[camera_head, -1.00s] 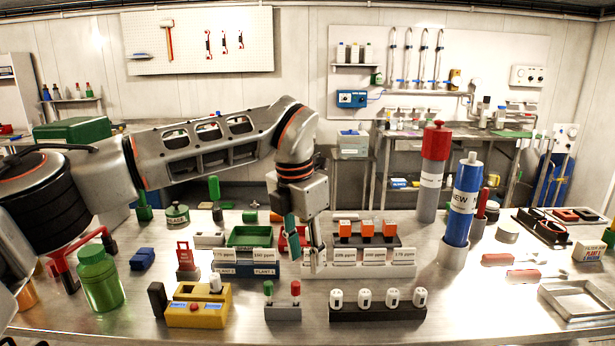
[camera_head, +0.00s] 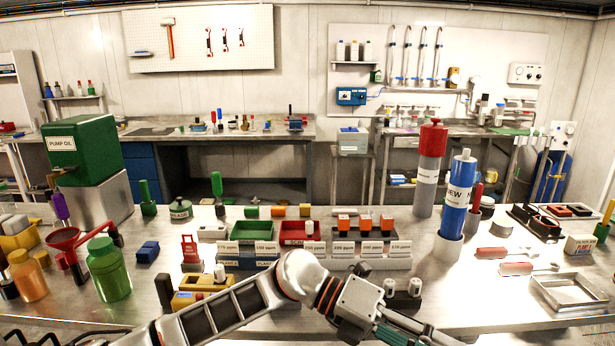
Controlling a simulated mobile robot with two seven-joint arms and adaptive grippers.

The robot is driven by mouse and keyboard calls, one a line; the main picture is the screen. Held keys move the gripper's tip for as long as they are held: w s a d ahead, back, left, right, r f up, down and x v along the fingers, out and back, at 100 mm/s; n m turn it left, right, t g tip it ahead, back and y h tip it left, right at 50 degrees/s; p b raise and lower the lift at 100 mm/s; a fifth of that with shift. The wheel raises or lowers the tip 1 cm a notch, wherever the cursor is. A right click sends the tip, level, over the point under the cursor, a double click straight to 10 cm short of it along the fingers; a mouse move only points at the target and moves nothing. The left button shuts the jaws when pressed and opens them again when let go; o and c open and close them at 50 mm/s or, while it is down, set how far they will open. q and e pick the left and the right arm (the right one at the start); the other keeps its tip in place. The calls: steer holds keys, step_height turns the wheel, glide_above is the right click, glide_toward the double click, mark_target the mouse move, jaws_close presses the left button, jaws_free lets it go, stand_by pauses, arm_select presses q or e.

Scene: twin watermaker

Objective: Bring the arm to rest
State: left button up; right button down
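My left arm comes in low from the bottom left and runs across the front edge of the bench. Its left gripper (camera_head: 428,333) is at the bottom, right of centre, pointing right and down and partly cut off by the frame's lower edge. I cannot tell whether its fingers are open or shut, and I see no object clearly held in it. My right arm and gripper are not in view.
The arm partly hides the yellow box (camera_head: 190,298) and the white-capped vials (camera_head: 414,287). Behind it stand sample racks with a green tray (camera_head: 251,231). A blue cartridge (camera_head: 459,200) stands at the right, a metal tray (camera_head: 540,290) at the far right.

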arm_select(q)
steer(key=w+a+r+n+t+h, duration=0.1)
steer(key=w+a+n+t+h, duration=0.25)
steer(key=n+t, duration=0.45)
steer(key=w+a+n+t+h, duration=0.3)
steer(key=n+t+h, duration=0.2)
steer(key=n, duration=0.4)
steer(key=w+a+f+n+t+y+p, duration=0.1)
steer(key=w+a+f+n+t+y, duration=0.2)
steer(key=a+f+n+t+y, duration=0.9)
steer(key=s+a+f+n+g+y, duration=0.4)
steer(key=s+a+f, duration=0.5)
steer(key=f, duration=0.4)
steer(key=s+a+f+n+g+y, duration=0.3)
steer(key=s+a+f+n, duration=0.4)
steer(key=s+a+f, duration=0.3)
step_height(320, 180, down, 3)
steer(key=a+g, duration=0.1)
steer(key=a, duration=0.1)
steer(key=shift+a+y, duration=0.3)
steer(key=shift+y, duration=0.05)
